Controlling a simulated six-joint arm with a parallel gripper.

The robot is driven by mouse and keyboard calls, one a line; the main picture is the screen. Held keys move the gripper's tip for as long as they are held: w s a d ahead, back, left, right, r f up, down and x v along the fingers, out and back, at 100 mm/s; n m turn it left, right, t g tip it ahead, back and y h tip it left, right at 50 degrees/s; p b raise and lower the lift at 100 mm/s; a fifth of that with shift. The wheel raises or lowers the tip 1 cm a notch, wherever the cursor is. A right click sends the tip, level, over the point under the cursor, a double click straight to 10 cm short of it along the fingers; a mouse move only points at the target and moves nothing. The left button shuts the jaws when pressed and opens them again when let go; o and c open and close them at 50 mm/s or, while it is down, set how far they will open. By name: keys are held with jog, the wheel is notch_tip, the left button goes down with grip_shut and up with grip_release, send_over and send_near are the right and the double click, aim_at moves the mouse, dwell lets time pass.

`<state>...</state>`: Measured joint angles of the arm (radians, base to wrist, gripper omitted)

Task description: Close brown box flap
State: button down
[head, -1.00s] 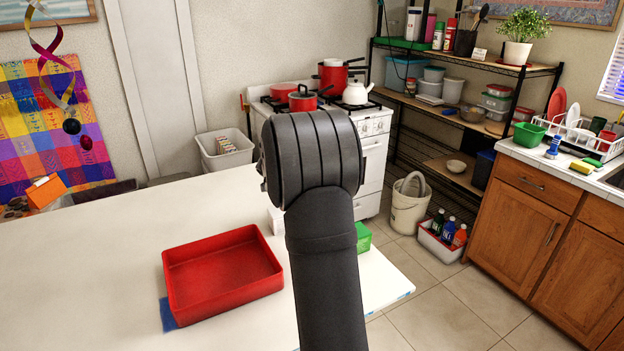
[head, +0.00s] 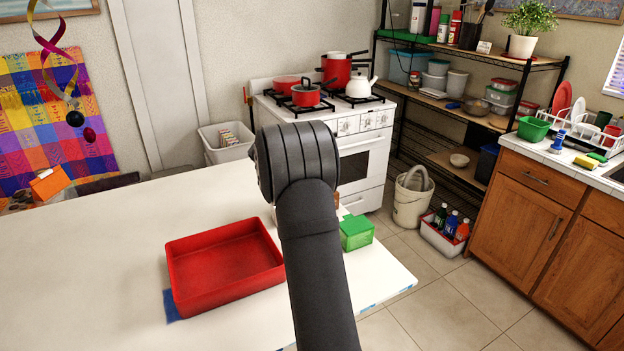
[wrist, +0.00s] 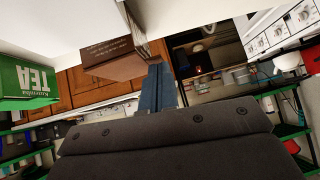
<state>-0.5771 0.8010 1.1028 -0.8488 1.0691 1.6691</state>
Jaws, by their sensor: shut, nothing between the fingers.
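The brown box (wrist: 113,58) with small lettering shows in the upper middle of the wrist view, against the white tabletop. My gripper (wrist: 158,70) shows there as dark blue fingers held together, close to the right side of the brown box. I cannot tell whether the fingers touch it. How far its flap stands open is not clear. In the head view my arm hides the gripper and most of the brown box; only a small brown patch (head: 337,199) shows beside the arm.
A green tea box (wrist: 28,82) stands near the brown box; it also shows in the head view (head: 357,233). A red tray (head: 225,268) lies on the white table (head: 90,260) left of my arm, partly over a blue patch. The table's left part is clear.

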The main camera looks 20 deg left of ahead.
dwell(0.4)
jog(key=s+a+r, duration=0.2)
jog(key=r, duration=0.4)
jog(key=s+a+r, duration=0.2)
jog(key=s+r, duration=0.1)
jog(key=r, duration=0.3)
jog(key=shift+s+a+r, duration=0.25)
jog(key=w+d+f, duration=0.1)
jog(key=f, duration=0.3)
jog(key=w+d+f, duration=0.2)
jog(key=f, duration=0.2)
jog(key=w+d+f, duration=0.1)
jog(key=w+f, duration=0.1)
jog(key=f, duration=0.2)
jog(key=shift+w+d+f, duration=0.1)
jog(key=shift+w+d, duration=0.15)
